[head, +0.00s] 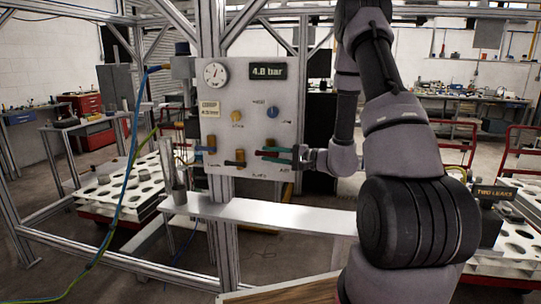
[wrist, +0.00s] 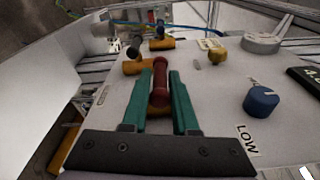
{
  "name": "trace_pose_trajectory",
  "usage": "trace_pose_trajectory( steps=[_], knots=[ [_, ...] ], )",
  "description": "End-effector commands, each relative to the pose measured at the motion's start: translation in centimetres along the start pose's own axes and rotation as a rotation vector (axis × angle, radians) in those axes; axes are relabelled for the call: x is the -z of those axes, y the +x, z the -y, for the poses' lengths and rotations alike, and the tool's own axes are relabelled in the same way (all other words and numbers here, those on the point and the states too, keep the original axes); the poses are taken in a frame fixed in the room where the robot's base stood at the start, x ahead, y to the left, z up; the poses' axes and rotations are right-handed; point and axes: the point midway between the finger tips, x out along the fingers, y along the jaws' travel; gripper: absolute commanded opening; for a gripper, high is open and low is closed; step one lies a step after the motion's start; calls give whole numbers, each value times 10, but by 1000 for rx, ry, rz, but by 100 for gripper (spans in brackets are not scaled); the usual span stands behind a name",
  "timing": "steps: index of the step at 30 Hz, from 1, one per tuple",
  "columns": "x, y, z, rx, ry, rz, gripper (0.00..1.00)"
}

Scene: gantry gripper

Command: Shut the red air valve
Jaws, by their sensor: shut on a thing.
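The red valve handle (wrist: 160,82) is a rounded bar that shows in the wrist view between the two teal fingers of my gripper (wrist: 167,78). The fingers are shut on it, one on each side. In the head view my gripper (head: 276,154) is at the lower right of the pale control panel (head: 255,92), reaching in from the right. The handle is mostly hidden there by the fingers. The valve's mount is partly hidden in the wrist view. The panel's display (head: 269,71) reads 4.0 bar.
The panel also carries a round gauge (head: 215,73), a yellow knob (head: 236,116), a blue knob (head: 272,112) and brass-coloured valves (head: 236,158) left of my gripper. A white shelf (head: 265,214) runs below the panel. Metal posts (head: 212,30) frame it.

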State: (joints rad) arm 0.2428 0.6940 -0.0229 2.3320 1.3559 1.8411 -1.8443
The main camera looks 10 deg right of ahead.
Motion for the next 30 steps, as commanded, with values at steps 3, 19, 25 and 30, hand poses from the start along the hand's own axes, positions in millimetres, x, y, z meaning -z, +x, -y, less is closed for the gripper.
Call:
trace_pose_trajectory(
  steps=[3,19,25,30],
  knots=[
    [0,0,-1,6,1,3,0],
    [-1,0,-1,6,2,4,50],
    [0,-1,0,6,1,2,50],
    [1,-21,0,7,3,-3,50]
  ],
)
